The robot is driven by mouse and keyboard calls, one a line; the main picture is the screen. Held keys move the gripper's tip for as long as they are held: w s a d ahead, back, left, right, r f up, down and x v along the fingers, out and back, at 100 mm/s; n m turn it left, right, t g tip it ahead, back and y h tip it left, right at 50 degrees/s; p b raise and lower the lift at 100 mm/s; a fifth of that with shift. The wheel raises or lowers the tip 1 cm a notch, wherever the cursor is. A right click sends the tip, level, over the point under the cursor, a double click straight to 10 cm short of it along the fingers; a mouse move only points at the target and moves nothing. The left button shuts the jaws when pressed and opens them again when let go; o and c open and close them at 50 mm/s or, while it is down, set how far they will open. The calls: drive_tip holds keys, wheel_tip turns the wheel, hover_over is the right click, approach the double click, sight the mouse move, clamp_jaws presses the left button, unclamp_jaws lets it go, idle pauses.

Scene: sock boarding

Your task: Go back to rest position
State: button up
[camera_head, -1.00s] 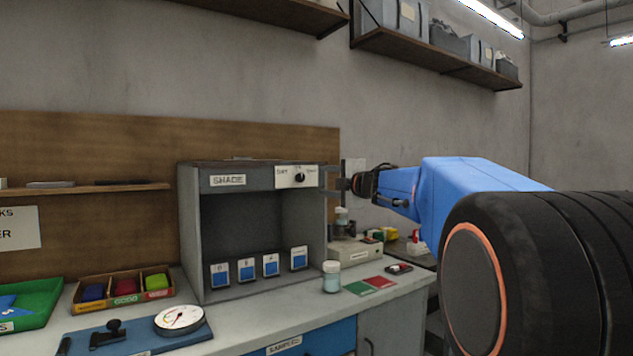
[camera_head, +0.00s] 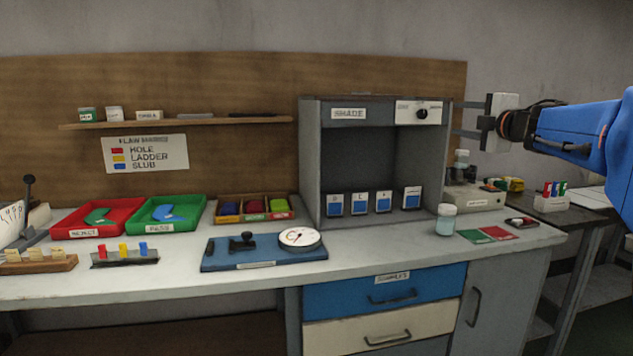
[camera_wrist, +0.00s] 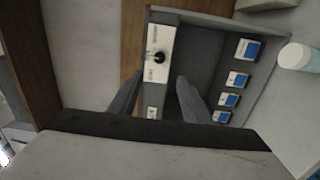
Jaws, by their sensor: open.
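My gripper (camera_head: 468,133) is at the right side of the grey shade box (camera_head: 310,165), level with the box's top panel. Its two fingers point left and are apart, with nothing between them. In the wrist view the gripper's fingers (camera_wrist: 155,98) show dark and spread in front of the shade box, whose white dial panel (camera_wrist: 158,55) with a black knob lies beyond them. Several blue-and-white cards (camera_head: 383,201) stand inside the box.
The bench holds a red reject tray (camera_head: 68,228), a green pass tray (camera_head: 197,222), a blue board with a gauge (camera_head: 265,262) and a jar (camera_head: 446,222). A wooden shelf (camera_head: 190,124) hangs above. The air left of my gripper meets the box's side.

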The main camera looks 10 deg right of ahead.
drive_tip(key=s+a+f+m+g, duration=0.4)
drive_tip(key=s+a+f+m, duration=0.2)
drive_tip(key=s+f, duration=0.5)
drive_tip(key=s+a+f+m+g, duration=0.4)
drive_tip(key=s+a+f, duration=0.5)
drive_tip(key=f, duration=0.8)
drive_tip(key=s+a+f+m+g, duration=0.5)
drive_tip(key=s+a+f+m, duration=0.3)
drive_tip(key=s+f, duration=0.6)
drive_tip(key=shift+s+f+h, duration=0.15)
drive_tip(key=shift+s+h, duration=0.15)
drive_tip(key=shift+s, duration=0.05)
